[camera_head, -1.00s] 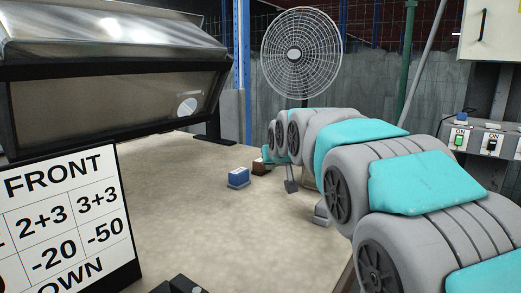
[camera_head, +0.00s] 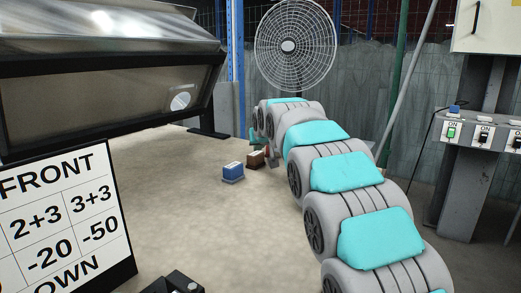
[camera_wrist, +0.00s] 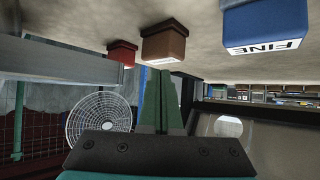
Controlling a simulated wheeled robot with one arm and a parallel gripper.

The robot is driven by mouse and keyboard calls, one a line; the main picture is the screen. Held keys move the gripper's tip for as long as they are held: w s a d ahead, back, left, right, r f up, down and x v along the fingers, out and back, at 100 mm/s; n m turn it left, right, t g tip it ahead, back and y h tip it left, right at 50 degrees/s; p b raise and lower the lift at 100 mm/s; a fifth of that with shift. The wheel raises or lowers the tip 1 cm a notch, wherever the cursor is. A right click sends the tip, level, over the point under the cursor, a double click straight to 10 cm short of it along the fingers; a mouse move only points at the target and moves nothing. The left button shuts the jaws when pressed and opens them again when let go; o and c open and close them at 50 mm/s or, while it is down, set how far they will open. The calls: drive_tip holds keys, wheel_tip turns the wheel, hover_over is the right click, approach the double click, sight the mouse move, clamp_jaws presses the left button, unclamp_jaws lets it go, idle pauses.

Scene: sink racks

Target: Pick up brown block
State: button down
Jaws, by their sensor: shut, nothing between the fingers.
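The brown block (camera_head: 256,159) stands on the pale work surface, just left of the far end of my arm. In the upside-down wrist view the brown block (camera_wrist: 164,46) is upright, directly beyond the fingertips of my gripper (camera_wrist: 160,78). The green fingers are together with nothing held between them. The fingertips look close to the block, but I cannot tell whether they touch it. In the head view my arm mostly hides the gripper.
A blue block (camera_head: 233,171) marked FINE in the wrist view (camera_wrist: 262,30) stands beside the brown one. A red block (camera_wrist: 122,54) is on its other side. A sign (camera_head: 66,225) and a metal hood (camera_head: 110,75) are left. A fan (camera_head: 295,45) stands behind.

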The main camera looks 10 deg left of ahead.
drive_tip(key=shift+w+a+f, duration=0.1)
drive_tip(key=shift+w+a, duration=0.15)
drive_tip(key=shift+w, duration=0.2)
drive_tip(key=shift+w+a, duration=0.2)
drive_tip(key=shift+w, duration=0.25)
drive_tip(key=shift+f, duration=0.8)
drive_tip(key=shift+s+f, duration=0.1)
drive_tip(key=shift+f, duration=0.05)
drive_tip(key=s+d+b, duration=0.3)
drive_tip(key=s+d, duration=0.4)
drive_tip(key=s, duration=0.8)
drive_tip(key=s+d+b, duration=0.4)
drive_tip(key=s+d, duration=0.4)
drive_tip(key=s, duration=0.8)
drive_tip(key=s+d+f+b, duration=0.1)
drive_tip(key=s+d+b, duration=0.3)
drive_tip(key=s, duration=1.1)
drive_tip(key=d, duration=0.3)
drive_tip(key=shift+s+d, duration=0.35)
drive_tip(key=shift+d, duration=0.05)
drive_tip(key=shift+r, duration=0.9)
